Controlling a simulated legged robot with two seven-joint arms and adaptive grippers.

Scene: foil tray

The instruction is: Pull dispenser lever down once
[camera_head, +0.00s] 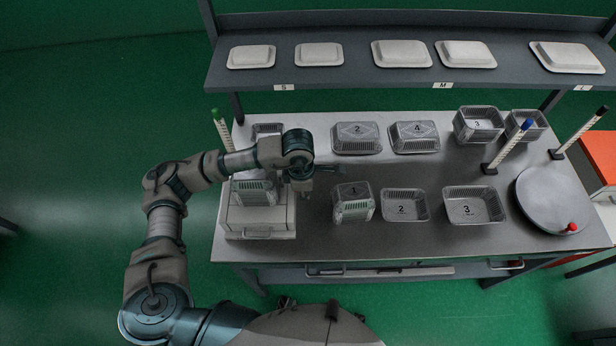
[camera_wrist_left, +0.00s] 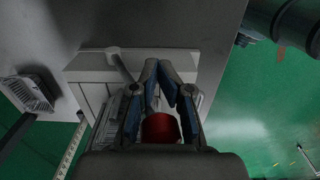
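The dispenser is a pale box (camera_head: 258,222) at the left end of the counter, with a foil tray (camera_head: 254,192) on it. In the left wrist view the pale box (camera_wrist_left: 100,62) lies beyond my fingers. My left gripper (camera_head: 302,188) points down at the box's right side. In the left wrist view its fingers (camera_wrist_left: 161,72) lean inward around a red cylindrical knob (camera_wrist_left: 160,128), which looks like the lever's handle. My right gripper is not in view.
Foil tray stack 1 (camera_head: 352,203) stands close to the right of my left gripper. Trays 2 (camera_head: 401,219) and 3 (camera_head: 474,219) lie further right, near a round plate (camera_head: 545,200). More trays line the back, below a shelf (camera_head: 330,75) with lids.

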